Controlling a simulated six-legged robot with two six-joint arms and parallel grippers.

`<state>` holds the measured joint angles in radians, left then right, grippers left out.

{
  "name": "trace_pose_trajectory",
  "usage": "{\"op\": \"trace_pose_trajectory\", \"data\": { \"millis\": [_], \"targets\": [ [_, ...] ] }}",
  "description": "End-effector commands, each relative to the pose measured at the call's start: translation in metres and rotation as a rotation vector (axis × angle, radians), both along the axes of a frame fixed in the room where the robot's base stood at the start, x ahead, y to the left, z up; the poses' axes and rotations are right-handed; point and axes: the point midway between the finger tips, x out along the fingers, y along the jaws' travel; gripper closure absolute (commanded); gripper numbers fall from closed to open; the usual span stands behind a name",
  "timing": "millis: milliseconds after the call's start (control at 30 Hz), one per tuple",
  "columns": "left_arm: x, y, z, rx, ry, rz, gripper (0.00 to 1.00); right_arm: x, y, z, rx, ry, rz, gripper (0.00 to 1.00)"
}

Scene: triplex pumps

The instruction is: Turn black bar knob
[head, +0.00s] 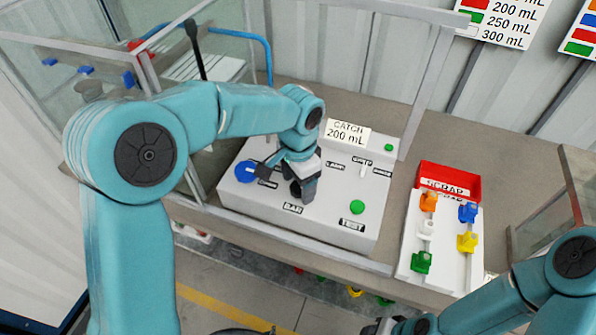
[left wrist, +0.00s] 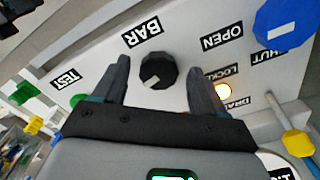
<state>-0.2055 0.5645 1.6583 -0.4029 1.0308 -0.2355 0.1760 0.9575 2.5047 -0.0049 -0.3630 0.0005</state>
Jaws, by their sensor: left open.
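The black bar knob (left wrist: 158,70) is round with a white mark, next to the BAR label (left wrist: 141,32) in the left wrist view. In the head view my gripper hides it. My left gripper (head: 301,190) is over the white control panel (head: 330,225), pointing down. It is open, and in the left wrist view its two fingers (left wrist: 158,78) stand on either side of the knob with gaps visible. Contact cannot be made out. My right gripper (head: 385,326) is only partly visible at the bottom edge of the head view.
A blue knob (head: 245,171) and a green TEST button (head: 357,207) are on the panel. A lit lamp (left wrist: 222,90) shows in the left wrist view. To the right are a red SCRAP bin (head: 449,180) and a white board with coloured valves (head: 421,262). Frame posts surround the bench.

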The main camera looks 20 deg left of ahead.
Motion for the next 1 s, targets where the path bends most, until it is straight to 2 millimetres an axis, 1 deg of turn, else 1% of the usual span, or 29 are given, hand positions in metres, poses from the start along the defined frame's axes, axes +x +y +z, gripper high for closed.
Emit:
{"op": "trace_pose_trajectory", "data": {
  "millis": [67, 167, 400, 500, 600, 700, 800, 1000],
  "targets": [
    [0.001, 0.0, 0.008, -0.001, -0.004, 0.001, 0.29, 0.0, 0.0, -0.001, 0.0, 0.0, 0.0, 0.57],
    [0.001, -0.001, 0.026, -0.002, -0.006, 0.0, 0.29, 0.0, 0.0, -0.002, 0.0, 0.0, 0.0, 0.57],
    [0.0, 0.0, 0.091, -0.003, -0.008, 0.0, 0.29, 0.0, 0.0, -0.002, 0.0, 0.0, 0.0, 0.57],
    [0.0, 0.0, 0.116, -0.003, -0.008, -0.001, 0.29, 0.0, 0.0, 0.0, 0.0, 0.0, 0.0, 0.57],
    [-0.001, 0.0, 0.137, -0.001, -0.007, 0.001, 0.29, 0.0, 0.0, 0.001, 0.0, 0.0, 0.0, 0.57],
    [0.0, 0.0, 0.152, -0.001, -0.007, 0.001, 0.29, 0.0, 0.0, 0.003, 0.0, 0.0, 0.0, 0.57],
    [-0.001, 0.0, 0.16, -0.002, -0.005, 0.0, 0.29, 0.0, 0.0, 0.004, 0.0, 0.0, 0.0, 0.57],
    [-0.001, 0.0, 0.164, 0.0, -0.002, 0.0, 0.29, 0.0, 0.0, 0.004, 0.0, 0.0, 0.0, 0.57]
  ]
}}
